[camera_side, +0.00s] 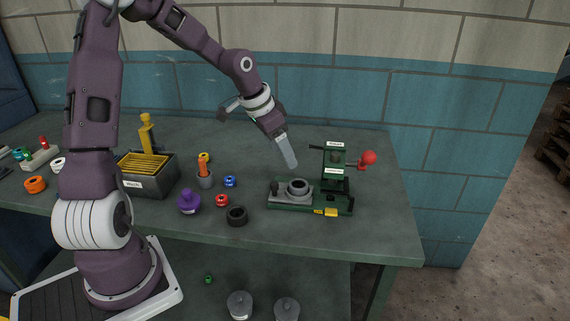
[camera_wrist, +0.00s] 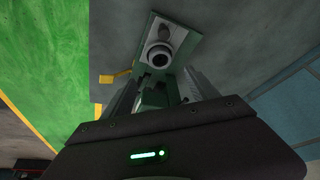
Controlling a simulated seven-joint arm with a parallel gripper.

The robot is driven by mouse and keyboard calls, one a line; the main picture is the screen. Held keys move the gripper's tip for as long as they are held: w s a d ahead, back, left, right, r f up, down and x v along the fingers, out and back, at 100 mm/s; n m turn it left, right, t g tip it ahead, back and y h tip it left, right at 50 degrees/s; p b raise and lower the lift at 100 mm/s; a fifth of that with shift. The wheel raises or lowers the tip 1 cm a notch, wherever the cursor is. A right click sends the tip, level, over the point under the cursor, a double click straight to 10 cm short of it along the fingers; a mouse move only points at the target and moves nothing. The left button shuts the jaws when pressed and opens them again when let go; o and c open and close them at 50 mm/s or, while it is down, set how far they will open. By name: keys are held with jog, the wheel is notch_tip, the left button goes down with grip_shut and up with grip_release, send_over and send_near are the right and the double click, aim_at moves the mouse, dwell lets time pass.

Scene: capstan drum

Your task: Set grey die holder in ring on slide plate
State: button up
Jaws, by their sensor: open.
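A grey round piece with a dark hole, apparently the die holder (camera_side: 298,186), sits on the grey slide plate (camera_side: 281,197) of the green press. It also shows in the wrist view as a pale ring around a dark centre (camera_wrist: 158,56). I cannot tell where the holder ends and the plate's ring begins, or whether it is fully seated. My gripper (camera_side: 290,162) is above and behind the slide plate, clear of the holder. In the wrist view its fingers (camera_wrist: 161,92) are spread apart, with the green press frame visible between them and nothing held.
The press has a lever with a red ball (camera_side: 368,157) at its right and a yellow tag (camera_side: 327,212) in front. A black ring (camera_side: 237,215), a red ring (camera_side: 222,200), a blue ring (camera_side: 230,181) and a purple knobbed piece (camera_side: 189,201) stand to its left. The table's right front is clear.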

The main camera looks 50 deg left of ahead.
jog(key=s+d+r, duration=0.4)
jog(key=s+d, duration=0.1)
jog(key=s, duration=0.3)
jog(key=s+d+r+n, duration=0.1)
jog(key=s+d+r, duration=0.3)
jog(key=s, duration=0.5)
jog(key=s+d+r+t, duration=0.1)
jog(key=s+d+r, duration=0.3)
jog(key=s+d, duration=0.2)
jog(key=s, duration=0.2)
jog(key=shift+s+d+n+y, duration=0.2)
jog(key=shift+s+n+y, duration=0.1)
jog(key=shift+s+n, duration=0.1)
